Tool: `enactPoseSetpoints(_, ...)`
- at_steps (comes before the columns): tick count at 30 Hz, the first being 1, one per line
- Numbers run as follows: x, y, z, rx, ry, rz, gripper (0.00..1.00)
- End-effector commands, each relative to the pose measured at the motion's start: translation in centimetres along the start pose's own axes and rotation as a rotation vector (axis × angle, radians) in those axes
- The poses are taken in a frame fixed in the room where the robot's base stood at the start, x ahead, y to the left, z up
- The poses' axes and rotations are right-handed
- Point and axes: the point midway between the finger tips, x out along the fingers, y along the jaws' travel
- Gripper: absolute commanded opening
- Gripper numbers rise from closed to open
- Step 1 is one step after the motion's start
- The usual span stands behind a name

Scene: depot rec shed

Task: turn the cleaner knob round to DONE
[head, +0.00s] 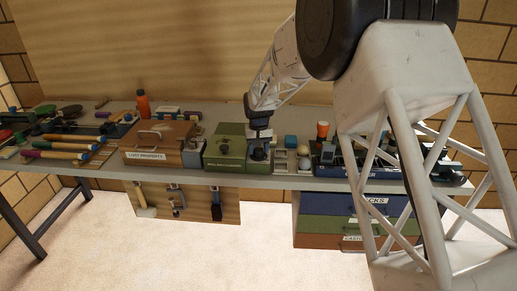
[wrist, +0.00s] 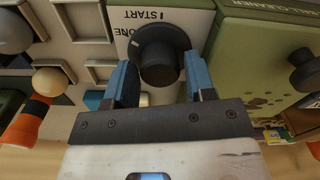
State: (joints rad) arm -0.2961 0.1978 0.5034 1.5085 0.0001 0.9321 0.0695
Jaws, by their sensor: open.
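The cleaner is a green box (head: 224,148) on the bench; its side also shows in the wrist view (wrist: 262,65). Beside it, a pale panel (wrist: 190,20) carries the black cleaner knob (wrist: 158,50), a round disc with a raised grip. The word START shows upside down on the panel above the knob. A small pale mark is at the knob's left edge. In the head view my gripper (head: 259,138) hides most of the knob.
A wooden LOST PROPERTY box (head: 157,143) stands left of the cleaner. Paddles and bats (head: 65,146) cover the bench's left end. Drawers (head: 340,218) are below.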

Motion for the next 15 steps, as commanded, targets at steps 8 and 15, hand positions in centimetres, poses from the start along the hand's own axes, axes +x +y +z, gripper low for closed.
enactPoseSetpoints(8,-0.9,0.0,0.0,0.0,0.001,0.0,0.5)
enactPoseSetpoints(15,-3.5,0.0,-0.1,0.0,0.002,0.0,0.5)
